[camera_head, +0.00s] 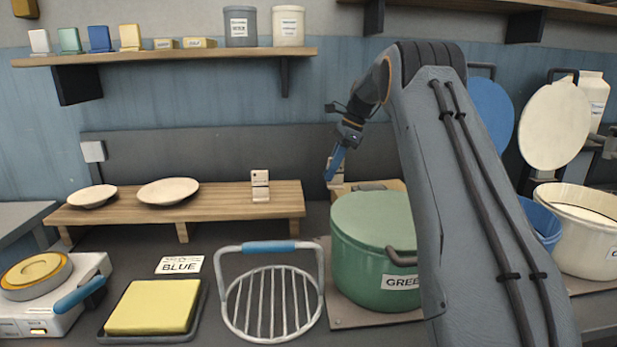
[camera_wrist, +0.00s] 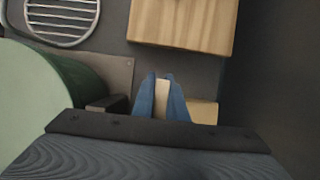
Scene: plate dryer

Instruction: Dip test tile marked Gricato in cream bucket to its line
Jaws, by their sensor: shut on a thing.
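My gripper (camera_head: 331,172) hangs above the counter, to the right of the wooden bench. Its blue fingers (camera_wrist: 161,98) are shut on a pale tile (camera_wrist: 162,97), which shows edge-on in the wrist view; no marking can be read on it. My gripper is well to the left of this bucket.
A closed green bucket (camera_head: 372,250) stands right of a wire rack (camera_head: 270,302). An open blue bucket (camera_head: 540,222) is partly hidden by my arm. The wooden bench (camera_head: 225,205) holds two plates and a small pale tile (camera_head: 260,186). A yellow pad (camera_head: 153,306) lies in front.

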